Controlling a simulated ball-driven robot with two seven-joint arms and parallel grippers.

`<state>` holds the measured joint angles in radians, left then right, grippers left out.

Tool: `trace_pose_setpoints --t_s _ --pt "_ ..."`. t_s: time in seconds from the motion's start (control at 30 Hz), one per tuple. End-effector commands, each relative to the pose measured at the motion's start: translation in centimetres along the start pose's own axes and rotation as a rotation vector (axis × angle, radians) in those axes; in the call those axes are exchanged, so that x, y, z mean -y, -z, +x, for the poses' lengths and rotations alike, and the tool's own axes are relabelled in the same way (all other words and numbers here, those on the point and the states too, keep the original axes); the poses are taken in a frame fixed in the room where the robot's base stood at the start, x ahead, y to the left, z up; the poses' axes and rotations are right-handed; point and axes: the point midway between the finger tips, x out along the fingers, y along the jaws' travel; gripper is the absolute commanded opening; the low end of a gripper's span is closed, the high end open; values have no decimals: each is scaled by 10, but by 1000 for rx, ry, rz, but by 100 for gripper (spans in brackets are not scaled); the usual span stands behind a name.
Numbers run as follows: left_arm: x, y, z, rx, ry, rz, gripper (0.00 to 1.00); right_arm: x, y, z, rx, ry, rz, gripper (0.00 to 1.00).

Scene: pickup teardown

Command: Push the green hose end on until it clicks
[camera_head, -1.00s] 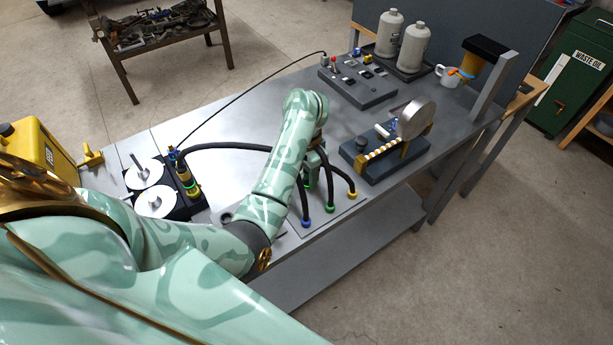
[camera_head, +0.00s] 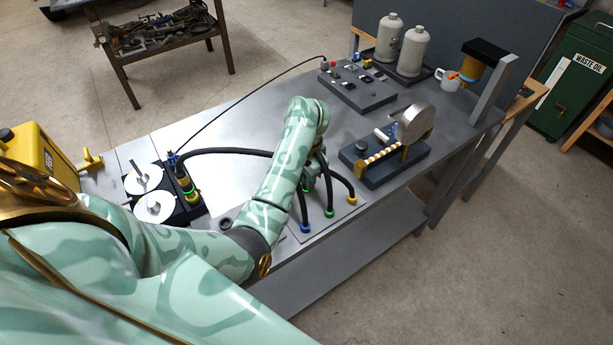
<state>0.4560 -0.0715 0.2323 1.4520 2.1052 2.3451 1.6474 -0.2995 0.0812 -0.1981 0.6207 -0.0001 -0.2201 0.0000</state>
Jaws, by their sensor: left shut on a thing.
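My left arm reaches across the workbench. Its gripper (camera_head: 308,184) points down above the light plate at the front edge and is mostly hidden by my own wrist. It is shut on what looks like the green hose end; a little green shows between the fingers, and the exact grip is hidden. Three dark hoses rise from the plate, with a blue fitting (camera_head: 305,228), a green fitting (camera_head: 329,212) and a yellow fitting (camera_head: 352,198). Whether the held end is seated cannot be told. My right gripper is out of view.
A black block with two white discs (camera_head: 155,207) and a hose connector (camera_head: 185,180) stands at the left. A grey fixture with a round disc (camera_head: 415,121) stands right of the plate. A control box (camera_head: 357,90) and two canisters (camera_head: 412,50) stand behind.

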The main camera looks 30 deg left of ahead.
Motion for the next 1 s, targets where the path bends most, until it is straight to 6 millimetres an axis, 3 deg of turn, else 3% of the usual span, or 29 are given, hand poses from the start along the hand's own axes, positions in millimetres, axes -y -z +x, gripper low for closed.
trace_pose_setpoints --t_s 0.5,1.0 --pt "0 1 -20 -3 1 0 0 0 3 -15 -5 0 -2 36" --pt "0 1 -27 -3 0 0 0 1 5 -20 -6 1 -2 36"
